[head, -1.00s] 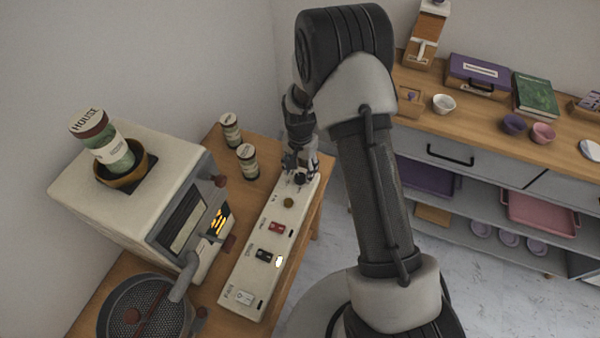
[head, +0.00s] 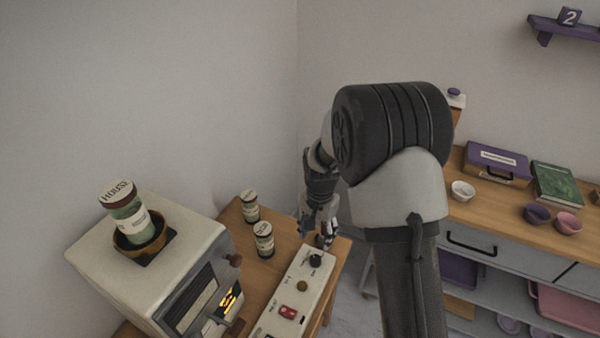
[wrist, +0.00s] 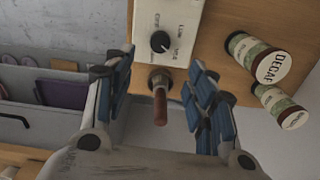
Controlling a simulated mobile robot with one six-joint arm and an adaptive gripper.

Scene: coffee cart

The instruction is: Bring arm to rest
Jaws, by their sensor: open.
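My gripper (head: 322,238) hangs at the far end of a long white control panel (head: 290,292) in the head view, close beyond its black knob (head: 316,260). In the wrist view my gripper (wrist: 160,68) has its blue-padded fingers spread wide with nothing held between them. The same black knob (wrist: 160,41) shows beyond the fingertips. A metal stub with a reddish-brown handle (wrist: 160,104) sticks out from the panel's end and appears between the fingers. I cannot tell whether a finger touches the panel.
Two labelled cans (head: 250,206) (head: 264,240) stand on the wooden cart left of my gripper. A white machine (head: 100,258) with a HOUSE can (head: 128,215) on top stands farther left. At right, a counter (head: 480,208) holds bowls, a purple case and a green book.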

